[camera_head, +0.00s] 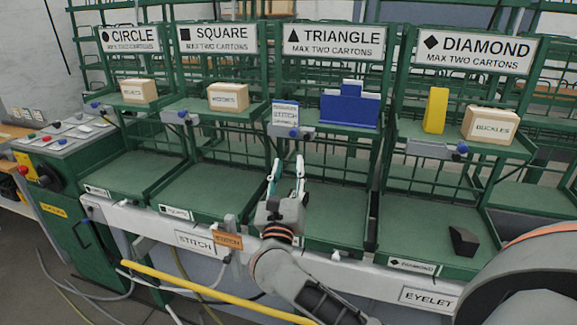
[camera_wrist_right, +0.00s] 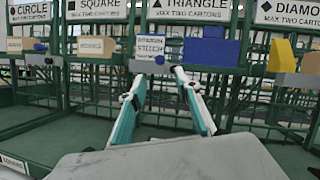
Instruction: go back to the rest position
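My right gripper (camera_head: 287,176) is raised in front of the triangle bay, its fingers pointing up and away toward the shelves. In the right wrist view its two teal-and-white fingers (camera_wrist_right: 160,100) are spread apart with nothing between them. It touches no carton. My left gripper is not in the head view. The rest position itself is not marked in either view.
Cartons stand on the circle (camera_head: 139,91), square (camera_head: 228,97) and diamond (camera_head: 489,125) upper shelves. A blue block (camera_head: 349,110) and a yellow block (camera_head: 435,111) stand there too. A black piece (camera_head: 463,241) lies in the lower diamond bay. A control box (camera_head: 62,140) stands at left.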

